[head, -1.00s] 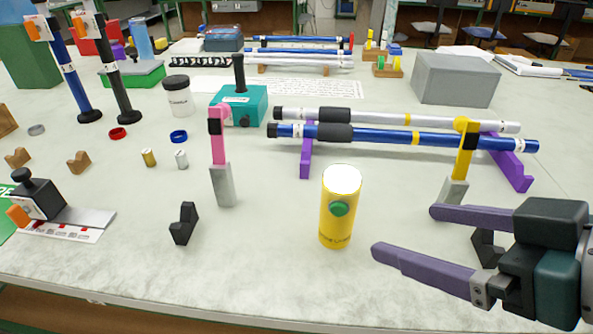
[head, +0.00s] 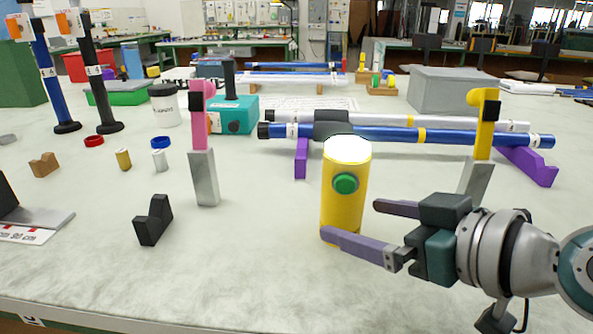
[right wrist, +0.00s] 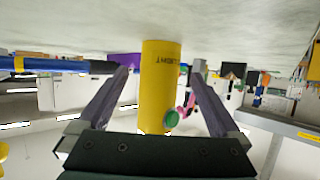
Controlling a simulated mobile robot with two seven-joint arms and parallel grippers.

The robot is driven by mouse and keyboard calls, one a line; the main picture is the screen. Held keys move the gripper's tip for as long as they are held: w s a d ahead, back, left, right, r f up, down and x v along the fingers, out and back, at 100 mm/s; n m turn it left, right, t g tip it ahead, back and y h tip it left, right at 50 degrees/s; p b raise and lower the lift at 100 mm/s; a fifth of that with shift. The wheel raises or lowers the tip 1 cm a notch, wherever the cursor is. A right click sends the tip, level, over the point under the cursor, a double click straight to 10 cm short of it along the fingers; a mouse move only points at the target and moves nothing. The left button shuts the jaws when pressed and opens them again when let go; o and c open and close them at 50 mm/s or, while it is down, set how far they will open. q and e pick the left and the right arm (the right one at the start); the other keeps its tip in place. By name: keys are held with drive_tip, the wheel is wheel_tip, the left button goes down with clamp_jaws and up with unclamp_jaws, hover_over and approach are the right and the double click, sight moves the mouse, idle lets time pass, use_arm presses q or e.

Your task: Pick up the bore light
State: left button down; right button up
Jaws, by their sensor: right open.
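The bore light is a yellow upright cylinder (head: 343,203) with a glowing white top and a green button on its side. It stands on the table in the middle right of the head view. My right gripper (head: 350,220) is open, low at its right. In the head view the near finger crosses in front of the cylinder's base, and the far finger ends at its right. In the right wrist view the cylinder (right wrist: 158,85) appears upside down between the two spread fingers (right wrist: 160,74), with a gap on each side. My left gripper is not in view.
Behind the light, blue (head: 385,134) and white tubes lie on purple supports (head: 527,165). A pink-topped post (head: 203,150) and a black V-block (head: 153,220) stand left; a yellow-topped post (head: 483,140) stands right. The table front is clear.

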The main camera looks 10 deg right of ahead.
sight(358, 216)
drive_tip(key=x, duration=0.3)
drive_tip(key=shift+w, duration=0.15)
drive_tip(key=c, duration=1.5)
drive_tip(key=shift+r, duration=0.15)
